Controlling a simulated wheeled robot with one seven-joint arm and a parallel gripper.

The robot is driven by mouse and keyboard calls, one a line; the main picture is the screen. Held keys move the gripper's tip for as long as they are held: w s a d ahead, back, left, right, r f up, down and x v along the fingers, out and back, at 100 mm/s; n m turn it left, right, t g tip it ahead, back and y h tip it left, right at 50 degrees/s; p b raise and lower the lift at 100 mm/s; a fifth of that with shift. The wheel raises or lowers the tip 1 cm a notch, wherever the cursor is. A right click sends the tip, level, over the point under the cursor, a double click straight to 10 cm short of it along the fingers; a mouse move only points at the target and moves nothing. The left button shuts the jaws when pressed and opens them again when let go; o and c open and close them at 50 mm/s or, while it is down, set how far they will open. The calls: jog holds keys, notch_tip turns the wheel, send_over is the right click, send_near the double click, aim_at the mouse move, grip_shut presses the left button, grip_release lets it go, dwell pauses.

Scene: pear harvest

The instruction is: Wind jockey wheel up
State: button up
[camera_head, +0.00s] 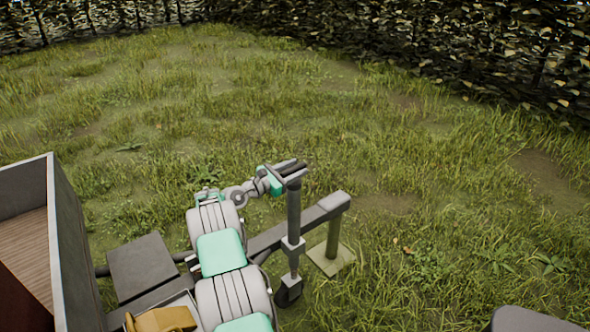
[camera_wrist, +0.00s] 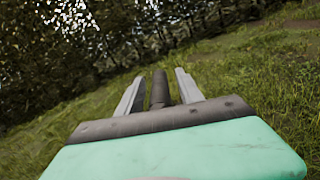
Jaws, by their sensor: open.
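The jockey wheel's grey upright tube (camera_head: 293,215) stands clamped to the side of the trailer drawbar (camera_head: 318,214). Its small dark wheel (camera_head: 288,291) is at the bottom, low in the grass. My gripper (camera_head: 287,168) is at the top of the tube, reaching in from the left. In the wrist view my gripper (camera_wrist: 158,74) is open, one finger on each side of a dark round crank handle (camera_wrist: 160,92). Narrow gaps show between handle and fingers. The crank's lower parts are hidden behind my gripper.
The drawbar's end rests at a green post (camera_head: 335,237) on a square pad (camera_head: 342,262). A grey-walled trailer (camera_head: 70,240) with a wooden floor is at the left. Open grass lies ahead and right. A leafy hedge (camera_head: 470,45) runs along the back.

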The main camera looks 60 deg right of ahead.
jog(key=shift+c, duration=0.3)
grip_shut()
jog(key=shift+r+t+p, duration=0.15)
jog(key=shift+t+p, duration=0.15)
jog(key=shift+p, duration=0.15)
jog(key=shift+r+n+t+h+p, duration=0.25)
jog(key=shift+n+t+p, duration=0.35)
jog(key=shift+p, duration=0.3)
jog(key=shift+n+t+h+p, duration=0.35)
jog(key=shift+n+t+p, duration=0.25)
jog(key=shift+t+p, duration=0.35)
jog(key=n+t+p, duration=0.2)
jog(key=t, duration=0.1)
jog(key=n+t+p, duration=0.2)
jog(key=t+p, duration=0.1)
jog(key=shift+f+t, duration=0.1)
jog(key=shift+t, duration=0.15)
jog(key=shift+w+f+n+t+p, duration=0.15)
jog(key=shift+n+t+p, duration=0.45)
jog(key=shift+t+p, duration=0.25)
jog(key=shift+f, duration=0.1)
